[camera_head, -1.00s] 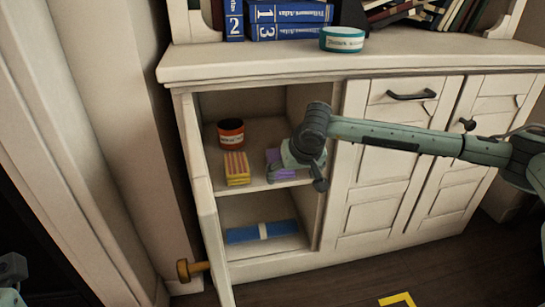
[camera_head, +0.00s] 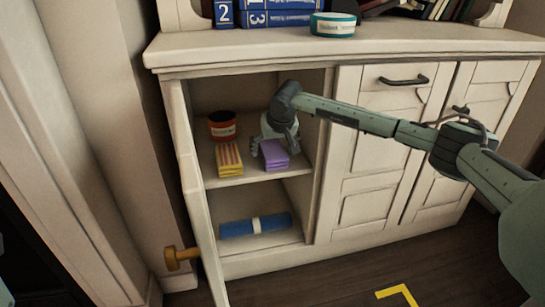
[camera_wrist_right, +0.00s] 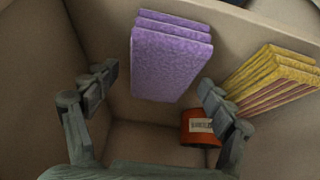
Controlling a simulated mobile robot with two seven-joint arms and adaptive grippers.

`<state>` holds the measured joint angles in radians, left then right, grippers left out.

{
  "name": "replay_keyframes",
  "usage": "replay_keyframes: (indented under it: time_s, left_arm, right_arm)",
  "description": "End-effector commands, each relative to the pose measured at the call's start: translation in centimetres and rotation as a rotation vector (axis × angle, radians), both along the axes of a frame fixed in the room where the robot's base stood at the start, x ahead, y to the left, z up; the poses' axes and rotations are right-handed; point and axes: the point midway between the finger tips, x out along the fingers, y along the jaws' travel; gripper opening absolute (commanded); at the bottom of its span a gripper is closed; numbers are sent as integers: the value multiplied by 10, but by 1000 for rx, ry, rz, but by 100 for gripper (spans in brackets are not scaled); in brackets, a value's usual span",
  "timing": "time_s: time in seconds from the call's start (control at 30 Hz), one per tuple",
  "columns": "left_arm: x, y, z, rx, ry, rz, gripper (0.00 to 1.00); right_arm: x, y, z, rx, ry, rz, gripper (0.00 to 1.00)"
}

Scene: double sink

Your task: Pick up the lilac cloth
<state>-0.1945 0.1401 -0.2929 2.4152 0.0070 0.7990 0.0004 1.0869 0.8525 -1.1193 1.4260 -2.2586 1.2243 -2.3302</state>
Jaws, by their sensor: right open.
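The lilac cloth (camera_head: 273,155) is a folded stack on the upper shelf inside the open cabinet. In the right wrist view the lilac cloth (camera_wrist_right: 170,58) lies ahead of and between the fingers, apart from them. My right gripper (camera_head: 273,145) reaches into the cabinet just behind and above the cloth in the head view. In the right wrist view the right gripper (camera_wrist_right: 155,95) is open and empty, its two fingers spread wide. My left gripper does not show clearly in these frames.
A yellow striped cloth (camera_head: 229,159) lies left of the lilac one. An orange tin (camera_head: 222,126) stands behind it. A blue roll (camera_head: 255,226) lies on the bottom shelf. The cabinet door (camera_head: 196,190) stands open at left. A divider (camera_head: 318,150) bounds the shelf at right.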

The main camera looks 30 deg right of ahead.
Motion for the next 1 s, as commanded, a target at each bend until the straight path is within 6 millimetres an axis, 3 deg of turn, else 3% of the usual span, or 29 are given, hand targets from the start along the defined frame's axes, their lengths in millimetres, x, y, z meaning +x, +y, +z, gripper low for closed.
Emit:
replay_keyframes:
  time_s: [0.13, 1.0]
  left_arm:
    - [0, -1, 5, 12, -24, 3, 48]
    - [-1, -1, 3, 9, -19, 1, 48]
  right_arm:
    - [6, -1, -10, 0, -1, -1, 83]
    - [6, -2, -14, 1, -2, 0, 83]
